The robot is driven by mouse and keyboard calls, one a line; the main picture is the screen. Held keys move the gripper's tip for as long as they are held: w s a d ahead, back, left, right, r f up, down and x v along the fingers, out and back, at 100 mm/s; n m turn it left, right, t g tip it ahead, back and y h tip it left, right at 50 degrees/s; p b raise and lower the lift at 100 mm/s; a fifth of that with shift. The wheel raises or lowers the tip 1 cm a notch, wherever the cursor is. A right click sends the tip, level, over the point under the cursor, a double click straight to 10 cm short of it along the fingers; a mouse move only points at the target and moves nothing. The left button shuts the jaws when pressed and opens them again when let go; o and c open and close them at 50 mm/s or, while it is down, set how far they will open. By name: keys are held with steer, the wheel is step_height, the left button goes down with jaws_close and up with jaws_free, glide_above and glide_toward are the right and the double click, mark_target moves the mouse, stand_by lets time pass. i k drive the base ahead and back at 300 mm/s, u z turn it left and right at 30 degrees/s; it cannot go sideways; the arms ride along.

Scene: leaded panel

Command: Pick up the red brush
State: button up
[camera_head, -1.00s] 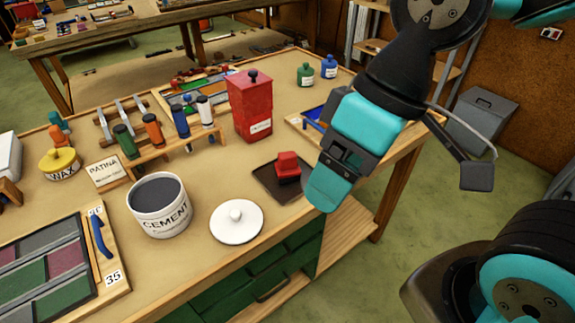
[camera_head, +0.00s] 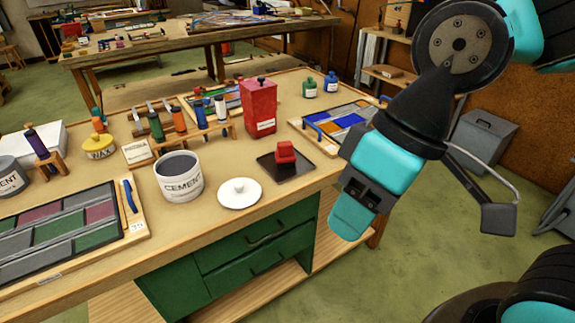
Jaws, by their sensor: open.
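A small red block-shaped thing (camera_head: 285,152), which looks like the red brush, sits on a dark square tray (camera_head: 268,168) near the bench's right front edge. Its bristles, if any, cannot be made out. My gripper (camera_head: 352,217) hangs in front of the bench's right end, to the right of and nearer than the red brush. It is apart from the brush, and its jaws are open with nothing seen between them. Part of the bench corner is hidden behind my arm.
A tall red box (camera_head: 259,107) stands behind the tray. A white lid (camera_head: 239,194) and a cement tub (camera_head: 179,178) stand to its left. A framed panel with blue and orange panes (camera_head: 350,120) lies behind my gripper. Green drawers (camera_head: 250,245) are below the bench top.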

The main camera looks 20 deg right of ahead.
mark_target(285, 156)
steer(key=i, duration=1.05)
steer(key=z, duration=0.55)
